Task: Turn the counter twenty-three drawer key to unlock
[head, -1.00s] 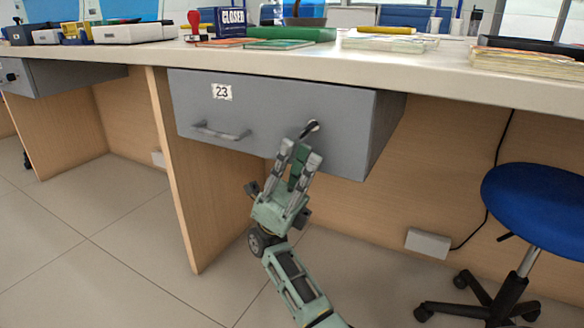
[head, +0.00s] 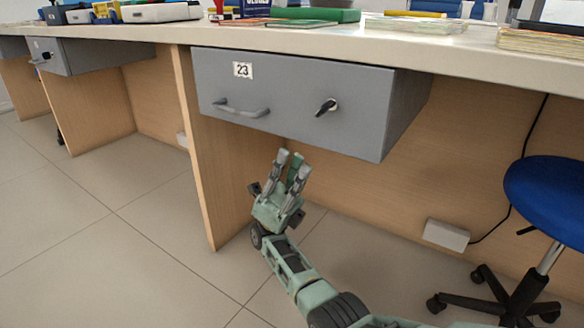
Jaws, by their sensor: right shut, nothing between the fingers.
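The grey drawer (head: 290,95) under the counter carries a white "23" label (head: 242,69) and a bar handle (head: 241,108). A dark key (head: 326,106) sits in the round lock at the right of its front, its head slanted. The drawer looks closed. My right gripper (head: 293,160) is below the drawer's lower edge, apart from the key. It is shut with nothing held. My left gripper is not in view.
The counter top (head: 330,40) above holds folders, papers and a stack of booklets (head: 540,40). A wooden side panel (head: 200,160) stands left of my right gripper. A blue stool (head: 550,190) is at the right. The floor at left is clear.

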